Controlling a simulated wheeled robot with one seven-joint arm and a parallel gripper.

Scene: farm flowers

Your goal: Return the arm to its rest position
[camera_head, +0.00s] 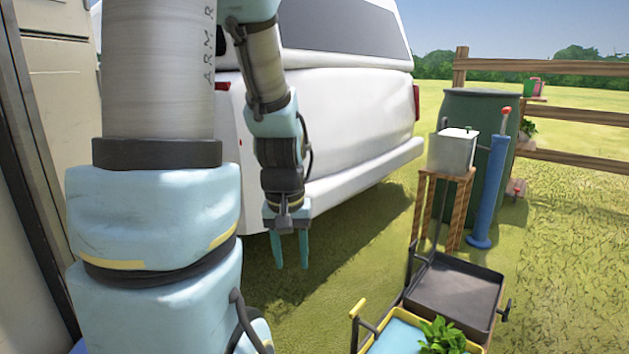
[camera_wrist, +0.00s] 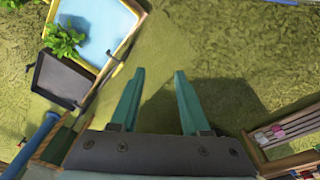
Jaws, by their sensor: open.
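My gripper (camera_head: 290,250) hangs from my arm in front of the white van, with its fingers pointing down above the grass. In the wrist view its two teal fingers (camera_wrist: 157,105) are apart, with only grass and shadow between and beyond them. It is open and holds nothing. My arm folds down from the top of the head view, and its large lower links fill the left side of that picture.
A white van (camera_head: 360,130) stands close behind my gripper. At the right are a black cart (camera_head: 455,298), a yellow-rimmed tray (camera_head: 398,338) with a leafy plant (camera_head: 442,335), a grey box (camera_head: 452,152) on a wooden stand, a blue pump (camera_head: 489,190), a green barrel (camera_head: 470,108) and a fence (camera_head: 560,112).

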